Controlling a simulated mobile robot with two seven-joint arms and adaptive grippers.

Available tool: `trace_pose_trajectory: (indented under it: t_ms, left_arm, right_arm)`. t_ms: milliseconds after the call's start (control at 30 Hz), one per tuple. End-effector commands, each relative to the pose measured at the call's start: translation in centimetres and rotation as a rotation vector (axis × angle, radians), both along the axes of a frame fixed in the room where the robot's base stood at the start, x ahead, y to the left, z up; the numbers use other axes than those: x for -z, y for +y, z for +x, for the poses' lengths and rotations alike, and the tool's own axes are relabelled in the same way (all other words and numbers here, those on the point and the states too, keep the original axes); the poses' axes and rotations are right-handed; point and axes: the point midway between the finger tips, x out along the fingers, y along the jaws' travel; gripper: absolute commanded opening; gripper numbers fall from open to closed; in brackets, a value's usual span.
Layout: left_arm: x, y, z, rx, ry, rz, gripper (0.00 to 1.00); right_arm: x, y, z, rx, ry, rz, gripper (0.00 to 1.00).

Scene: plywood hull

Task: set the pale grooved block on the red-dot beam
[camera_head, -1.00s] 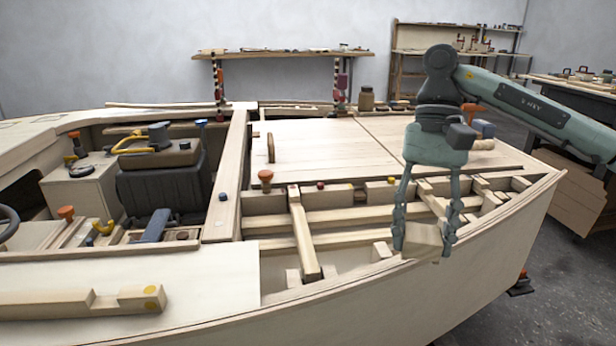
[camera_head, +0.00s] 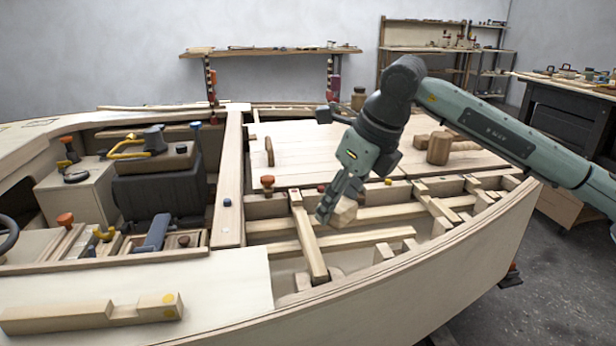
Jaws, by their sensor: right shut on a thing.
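My right gripper (camera_head: 333,208) is shut on the pale block (camera_head: 345,213), holding it over the open framed bay of the hull. The block looks tilted; the gripper hides part of it and its groove is not clear. A red dot (camera_head: 321,188) shows on the back crosspiece, just behind the gripper. A pale beam (camera_head: 310,245) runs front to back, left of the block. I cannot tell for certain which timber the red dot marks. The block appears apart from the beams, though its height is hard to judge. My left gripper is not in view.
A blue dot (camera_head: 227,202) and a yellow dot (camera_head: 388,181) mark other timbers. A wooden mallet (camera_head: 438,148) lies on the deck. A notched timber (camera_head: 95,314) lies at front left.

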Motion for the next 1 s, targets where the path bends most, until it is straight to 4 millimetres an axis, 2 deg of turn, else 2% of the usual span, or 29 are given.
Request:
trace_pose_trajectory:
  t_ms: [33, 200, 400, 667, 1000]
  left_arm:
    - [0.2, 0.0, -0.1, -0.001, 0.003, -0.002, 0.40]
    - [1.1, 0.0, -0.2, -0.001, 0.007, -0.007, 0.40]
    - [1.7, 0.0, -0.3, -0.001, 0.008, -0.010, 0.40]
    - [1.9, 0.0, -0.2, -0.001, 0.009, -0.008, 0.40]
    - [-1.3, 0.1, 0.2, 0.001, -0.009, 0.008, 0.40]
  right_arm:
    - [-0.6, 1.0, 0.3, 0.084, -0.003, -0.001, 0.17]
    - [-1.8, 3.4, 1.5, 0.383, -0.002, -0.002, 0.17]
    - [-2.6, 4.9, 2.2, 0.592, 0.003, 0.000, 0.17]
    - [-1.6, 5.1, 2.3, 0.640, 0.006, 0.001, 0.17]
    - [1.8, 5.1, 2.3, 0.637, 0.007, -0.001, 0.17]
